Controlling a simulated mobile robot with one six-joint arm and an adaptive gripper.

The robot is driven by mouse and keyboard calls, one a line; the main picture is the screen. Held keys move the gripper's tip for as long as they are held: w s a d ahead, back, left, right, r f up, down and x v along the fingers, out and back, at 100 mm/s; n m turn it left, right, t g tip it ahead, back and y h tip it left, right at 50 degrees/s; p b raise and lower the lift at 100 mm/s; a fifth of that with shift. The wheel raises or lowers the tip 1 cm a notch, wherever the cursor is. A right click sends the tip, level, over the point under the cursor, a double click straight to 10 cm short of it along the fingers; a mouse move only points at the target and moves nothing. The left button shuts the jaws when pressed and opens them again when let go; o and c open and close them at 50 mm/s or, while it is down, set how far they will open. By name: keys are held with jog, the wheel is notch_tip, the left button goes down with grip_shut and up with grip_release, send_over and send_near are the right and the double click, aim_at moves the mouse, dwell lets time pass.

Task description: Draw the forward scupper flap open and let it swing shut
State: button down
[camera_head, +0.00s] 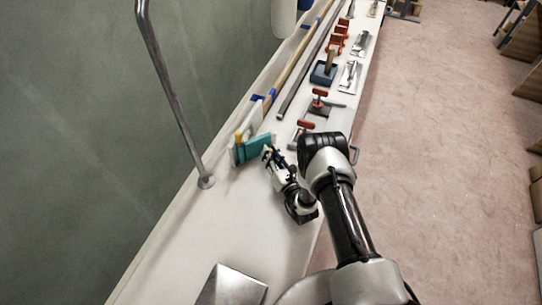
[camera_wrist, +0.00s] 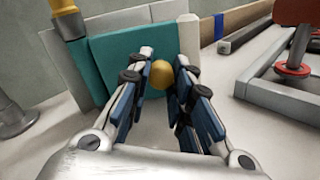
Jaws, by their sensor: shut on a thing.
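The scupper flap is a teal panel (camera_head: 255,149) standing on the white ledge by the grey wall. In the wrist view the teal panel (camera_wrist: 118,55) fills the space just beyond my fingers, with a small round yellow knob (camera_wrist: 161,76) on its near face. My gripper (camera_head: 269,153) reaches it from the right in the head view. In the wrist view my gripper (camera_wrist: 163,62) has its fingers on both sides of the knob, closed on it. A yellow-topped post (camera_wrist: 65,12) stands at the panel's left. How far the flap is open is hard to tell.
A metal stanchion (camera_head: 180,112) rises from the ledge left of the flap. A red-handled clamp (camera_head: 318,100) and other fittings lie farther along the ledge. A grey metal plate (camera_head: 232,287) lies nearer.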

jog(key=c, duration=1.4)
grip_release()
jog(key=shift+c, duration=0.2)
jog(key=shift+s+d, duration=0.1)
jog(key=v, duration=1.1)
jog(key=shift+s+d, duration=0.2)
jog(key=shift+s, duration=0.15)
